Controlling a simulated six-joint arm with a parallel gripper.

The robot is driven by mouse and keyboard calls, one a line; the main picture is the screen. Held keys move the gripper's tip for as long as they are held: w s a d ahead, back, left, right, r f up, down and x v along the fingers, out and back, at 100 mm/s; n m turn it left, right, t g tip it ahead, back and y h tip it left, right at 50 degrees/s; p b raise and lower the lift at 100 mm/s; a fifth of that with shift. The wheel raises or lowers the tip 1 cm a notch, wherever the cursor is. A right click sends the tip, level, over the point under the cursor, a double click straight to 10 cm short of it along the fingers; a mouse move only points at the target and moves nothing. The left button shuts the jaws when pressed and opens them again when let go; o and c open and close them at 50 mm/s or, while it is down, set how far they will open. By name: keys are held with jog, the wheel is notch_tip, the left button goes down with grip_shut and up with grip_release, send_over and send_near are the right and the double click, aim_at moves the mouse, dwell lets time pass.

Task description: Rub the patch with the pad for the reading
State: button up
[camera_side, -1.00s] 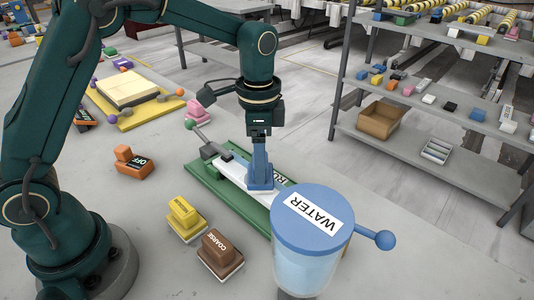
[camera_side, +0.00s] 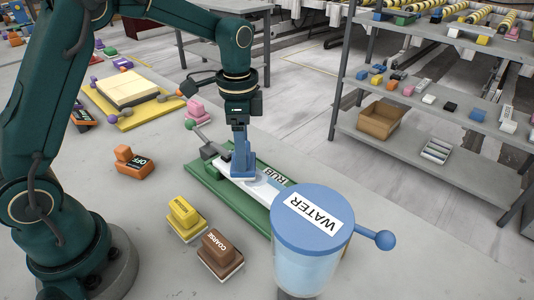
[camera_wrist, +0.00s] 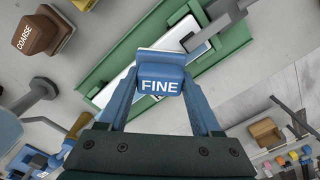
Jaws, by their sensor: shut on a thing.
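My gripper (camera_side: 242,158) is shut on the blue pad marked FINE (camera_wrist: 160,85). In the side view, the pad's base sits low on the white slab (camera_side: 262,187), seemingly touching it. I cannot make out a separate patch on the slab. The green board also shows behind the pad in the wrist view (camera_wrist: 100,77). An orange device with a small dark display (camera_side: 136,164) stands left of the board.
A yellow pad (camera_side: 183,216) and a brown pad marked COARSE (camera_side: 220,250) stand left of the board. A tall blue-lidded WATER container (camera_side: 312,222) hides the board's near end. A yellow tray (camera_side: 130,103) lies behind. A shelf (camera_side: 420,155) stands right.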

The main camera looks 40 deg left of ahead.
jog(key=shift+d, duration=1.95)
jog(key=shift+d+f, duration=0.15)
jog(key=shift+d, duration=1.5)
jog(key=shift+s, duration=0.1)
notch_tip(320, 180, up, 6)
notch_tip(320, 180, up, 3)
jog(key=shift+r, duration=0.1)
